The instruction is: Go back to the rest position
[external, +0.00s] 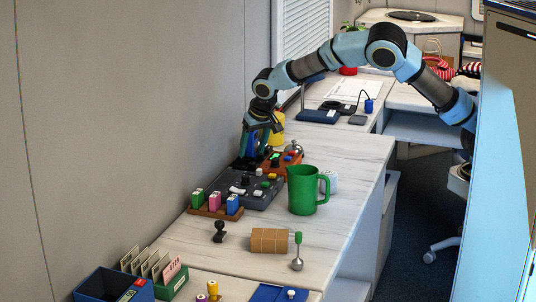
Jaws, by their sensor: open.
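My gripper (254,158) points down over the back part of the light wooden counter (345,180), near the wall. It is at the far end of a dark control panel (248,188) with several knobs and buttons. Its fingertips are small and partly lost against dark items there, so I cannot tell whether they touch anything. My blue and black arm arches from the right edge over the counter to the gripper. No held object is visible.
A green mug (303,190) stands right of the panel. A rack of coloured blocks (214,204), a brown cylinder (270,240) and a green-handled tool (298,252) lie nearer. A yellow object (277,130) stands behind my gripper. The counter's right side is mostly clear.

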